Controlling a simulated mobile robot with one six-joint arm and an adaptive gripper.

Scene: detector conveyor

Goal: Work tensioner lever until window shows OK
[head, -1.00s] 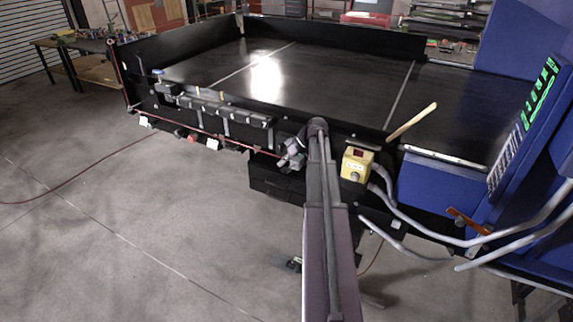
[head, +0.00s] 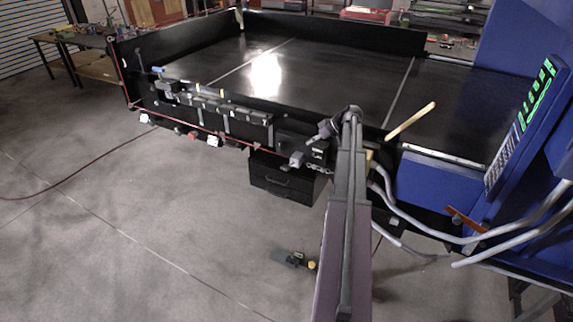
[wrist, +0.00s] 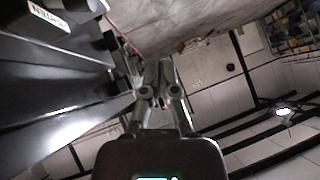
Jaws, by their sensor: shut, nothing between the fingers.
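My gripper (wrist: 160,75) shows in the wrist view with its two grey fingers closed together and nothing between them. In the head view my arm reaches up to the conveyor's near side and bends left at the wrist; the fingertips are hard to make out there. A white label (wrist: 48,17) with dark upside-down lettering, partly cut off, sits on a black part at the wrist view's upper left, apart from the fingers. A small grey block (head: 297,159) is on the conveyor side, left of my wrist. I cannot pick out the tensioner lever or read any window.
The black conveyor (head: 330,80) fills the middle. A wooden handle (head: 411,121) leans up at its near edge. A black drawer box (head: 284,181) hangs below.

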